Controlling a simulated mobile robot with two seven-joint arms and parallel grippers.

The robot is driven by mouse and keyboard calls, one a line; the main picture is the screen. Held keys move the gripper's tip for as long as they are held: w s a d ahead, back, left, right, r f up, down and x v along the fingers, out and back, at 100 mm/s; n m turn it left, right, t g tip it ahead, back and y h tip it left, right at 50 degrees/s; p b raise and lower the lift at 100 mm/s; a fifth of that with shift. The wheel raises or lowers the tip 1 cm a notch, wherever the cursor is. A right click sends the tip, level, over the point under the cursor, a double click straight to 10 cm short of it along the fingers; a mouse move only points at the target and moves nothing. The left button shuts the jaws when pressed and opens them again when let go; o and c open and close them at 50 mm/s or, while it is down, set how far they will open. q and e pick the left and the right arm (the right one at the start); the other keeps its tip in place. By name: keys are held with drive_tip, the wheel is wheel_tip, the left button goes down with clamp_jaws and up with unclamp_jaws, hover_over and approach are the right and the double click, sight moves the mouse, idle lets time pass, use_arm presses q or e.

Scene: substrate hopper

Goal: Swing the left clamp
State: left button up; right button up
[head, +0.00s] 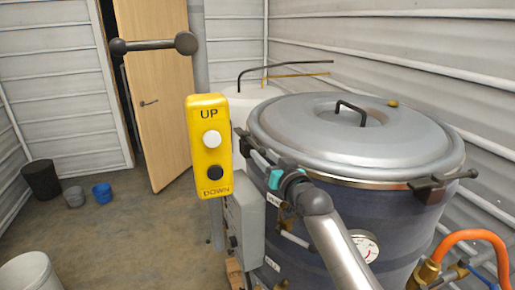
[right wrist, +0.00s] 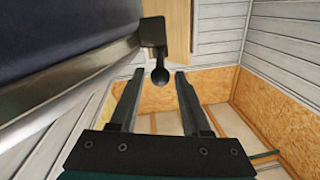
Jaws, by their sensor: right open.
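The left clamp (head: 240,132) is a dark piece on the left rim of the grey hopper lid (head: 350,130). In the right wrist view the clamp shows as a dark block (right wrist: 153,32) with a short stem ending in a round black knob (right wrist: 160,77). My right gripper (head: 258,158) is at the left rim, beside the clamp, and partly hides it. In the right wrist view my right gripper (right wrist: 158,75) is open, with the knob in the gap between its fingertips and no clear contact. My left gripper is not in view.
Another clamp (head: 440,185) sits on the lid's right rim. A yellow UP/DOWN pendant (head: 209,145) hangs left of the hopper, below a dark bar with round ends (head: 153,45). A gauge (head: 366,246) and orange hose (head: 470,238) are at lower right.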

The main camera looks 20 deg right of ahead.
sight(258, 146)
drive_tip(key=shift+w+a, duration=0.2)
drive_tip(key=shift+w, duration=1)
drive_tip(key=shift+w+a, duration=0.2)
drive_tip(key=shift+w, duration=1)
drive_tip(key=shift+c, duration=0.3)
clamp_jaws()
